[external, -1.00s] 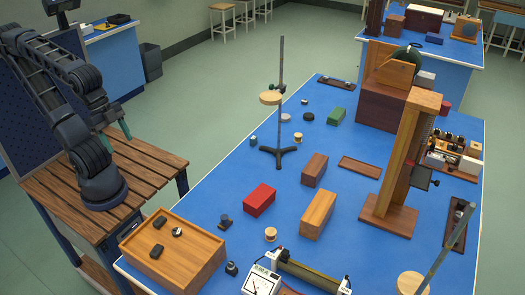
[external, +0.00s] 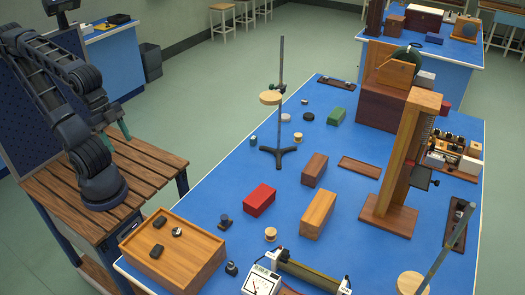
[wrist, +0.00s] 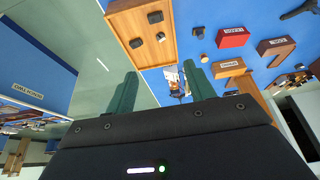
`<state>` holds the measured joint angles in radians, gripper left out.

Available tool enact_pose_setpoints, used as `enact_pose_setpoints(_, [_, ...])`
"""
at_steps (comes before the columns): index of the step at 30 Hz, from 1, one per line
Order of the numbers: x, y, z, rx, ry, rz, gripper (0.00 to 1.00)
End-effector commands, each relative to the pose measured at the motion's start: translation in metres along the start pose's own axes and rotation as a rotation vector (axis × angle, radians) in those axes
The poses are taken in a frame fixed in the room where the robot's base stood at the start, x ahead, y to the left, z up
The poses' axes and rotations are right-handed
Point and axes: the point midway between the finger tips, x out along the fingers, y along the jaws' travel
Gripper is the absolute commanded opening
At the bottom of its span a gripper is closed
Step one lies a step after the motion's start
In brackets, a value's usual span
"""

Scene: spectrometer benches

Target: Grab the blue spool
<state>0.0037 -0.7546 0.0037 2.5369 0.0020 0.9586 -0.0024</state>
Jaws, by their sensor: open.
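I cannot say for sure which small object is the blue spool. A small teal-blue round piece (external: 253,140) stands on the blue table left of the rod stand. Another small bluish piece (external: 285,117) lies right of the stand rod. My gripper (external: 124,130) is over the slatted wooden bench at the left, well apart from both. In the wrist view its two green fingers (wrist: 160,72) are spread with nothing between them. Pale wooden spools stand by the rod stand (external: 298,137) and near the meter (external: 270,234).
A wooden tray (external: 210,245) with small dark pieces sits at the table's near left corner. The rod stand (external: 280,155), red block (external: 259,200), wooden blocks (external: 318,215) and tall wooden frame (external: 392,205) stand on the table. The table's left middle is fairly clear.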

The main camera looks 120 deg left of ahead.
Motion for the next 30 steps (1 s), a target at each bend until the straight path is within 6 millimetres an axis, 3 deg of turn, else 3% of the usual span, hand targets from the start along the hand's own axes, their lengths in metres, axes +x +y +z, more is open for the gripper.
enact_pose_setpoints(8, [0.0, 0.0, -0.001, 0.003, -0.001, -0.001, 0.54])
enact_pose_setpoints(14, [0.012, -0.005, -0.019, 0.07, -0.029, -0.017, 0.54])
enact_pose_setpoints(30, [0.1, -0.044, -0.101, 0.461, -0.177, -0.013, 0.54])
